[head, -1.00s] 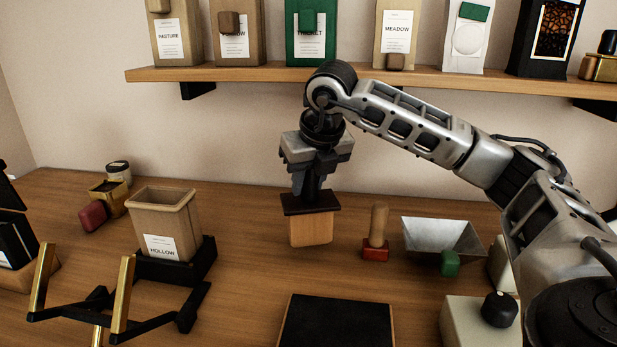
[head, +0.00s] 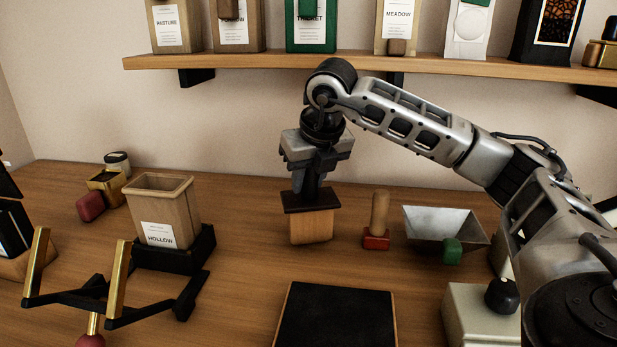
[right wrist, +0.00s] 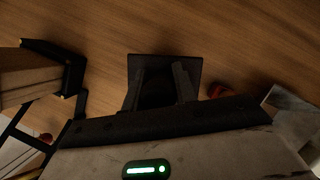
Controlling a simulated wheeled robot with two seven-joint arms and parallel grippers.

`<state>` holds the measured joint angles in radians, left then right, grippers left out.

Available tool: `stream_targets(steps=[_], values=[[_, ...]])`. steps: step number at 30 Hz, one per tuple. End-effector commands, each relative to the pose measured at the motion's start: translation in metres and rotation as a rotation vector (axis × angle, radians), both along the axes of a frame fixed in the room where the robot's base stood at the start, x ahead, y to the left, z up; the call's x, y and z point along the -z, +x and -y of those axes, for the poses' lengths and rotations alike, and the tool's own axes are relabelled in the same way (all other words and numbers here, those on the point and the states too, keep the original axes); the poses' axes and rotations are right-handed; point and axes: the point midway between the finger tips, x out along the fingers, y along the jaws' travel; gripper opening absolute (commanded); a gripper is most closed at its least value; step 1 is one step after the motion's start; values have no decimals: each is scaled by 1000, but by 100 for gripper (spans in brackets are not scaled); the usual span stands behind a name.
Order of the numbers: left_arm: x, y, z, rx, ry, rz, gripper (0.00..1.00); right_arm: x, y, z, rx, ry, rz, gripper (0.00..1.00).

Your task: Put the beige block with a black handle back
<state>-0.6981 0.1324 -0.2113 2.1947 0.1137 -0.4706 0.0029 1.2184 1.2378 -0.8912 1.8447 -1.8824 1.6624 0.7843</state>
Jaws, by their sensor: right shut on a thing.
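The beige block (head: 311,228) has a black top plate and handle (head: 311,201). It is upright at the middle of the wooden table, at or just above its surface; I cannot tell if it touches. My right gripper (head: 311,184) points straight down over it and is shut on the handle. In the right wrist view the black plate (right wrist: 165,66) shows beyond the two fingers (right wrist: 160,88), and the beige body below is hidden. My left gripper is not in view.
A red-based wooden stamp (head: 377,235) and a metal hopper (head: 440,226) stand right of the block. A HOLLOW bin (head: 165,205) and a black-and-gold frame (head: 110,300) are at left. A black pad (head: 336,318) lies in front. A shelf (head: 350,66) with bags runs above.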

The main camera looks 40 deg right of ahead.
Motion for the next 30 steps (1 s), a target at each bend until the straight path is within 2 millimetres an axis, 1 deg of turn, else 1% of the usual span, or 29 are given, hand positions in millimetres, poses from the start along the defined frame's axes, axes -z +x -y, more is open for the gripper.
stream_targets(steps=[10,11,12,13,29,30], values=[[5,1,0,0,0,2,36,5,0,0,1,0,3,0],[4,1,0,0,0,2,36,4,0,0,1,0,3,33],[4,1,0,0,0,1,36,4,0,0,1,0,3,45],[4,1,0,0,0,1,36,4,0,0,1,0,3,53],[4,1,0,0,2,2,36,5,0,0,0,0,0,53],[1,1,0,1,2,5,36,0,-1,-1,0,0,2,53]])
